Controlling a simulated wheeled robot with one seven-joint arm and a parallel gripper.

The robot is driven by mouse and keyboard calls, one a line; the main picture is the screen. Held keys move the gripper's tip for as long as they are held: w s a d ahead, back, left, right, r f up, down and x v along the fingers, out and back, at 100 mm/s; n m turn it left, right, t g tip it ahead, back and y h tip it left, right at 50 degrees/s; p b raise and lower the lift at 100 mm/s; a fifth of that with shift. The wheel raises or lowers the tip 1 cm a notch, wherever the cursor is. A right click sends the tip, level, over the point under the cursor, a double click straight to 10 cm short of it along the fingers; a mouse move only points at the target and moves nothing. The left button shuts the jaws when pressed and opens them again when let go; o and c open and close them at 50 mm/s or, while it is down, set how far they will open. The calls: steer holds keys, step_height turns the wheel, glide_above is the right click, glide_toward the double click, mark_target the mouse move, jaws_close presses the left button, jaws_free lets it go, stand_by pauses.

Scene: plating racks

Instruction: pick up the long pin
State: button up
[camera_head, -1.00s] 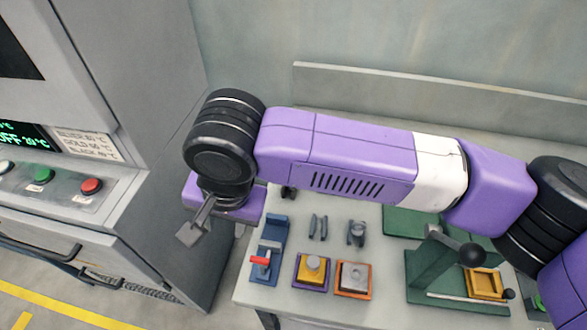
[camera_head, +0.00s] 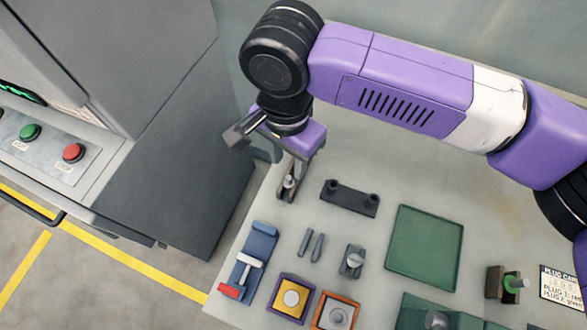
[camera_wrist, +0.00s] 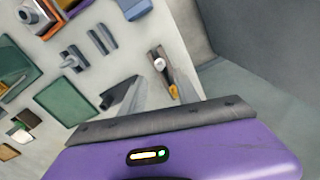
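Two slim grey rods lie side by side on the table, the left one (camera_head: 305,242) and the right one (camera_head: 317,247). They also show in the wrist view (camera_wrist: 97,42). I cannot tell which thing is the long pin. A dark narrow holder (camera_head: 281,190) with a silver round-topped piece (camera_head: 288,181) stands at the table's left side. The silver top shows in the wrist view (camera_wrist: 159,64). My gripper (camera_head: 290,178) points down over this holder, fingers apart (camera_wrist: 150,84). Whether it touches the silver piece is unclear.
A dark two-post block (camera_head: 350,197) stands right of my gripper. A blue fixture with a red handle (camera_head: 250,262), a grey clamp-like piece (camera_head: 352,261), purple-framed (camera_head: 290,297) and orange-framed blocks (camera_head: 336,313) stand nearer. A green tray (camera_head: 424,247) lies right. A grey machine (camera_head: 165,130) rises left.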

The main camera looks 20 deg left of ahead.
mark_target(289, 178)
steer(key=shift+f+p, duration=0.75)
steer(key=shift+f, duration=2.65)
jaws_close()
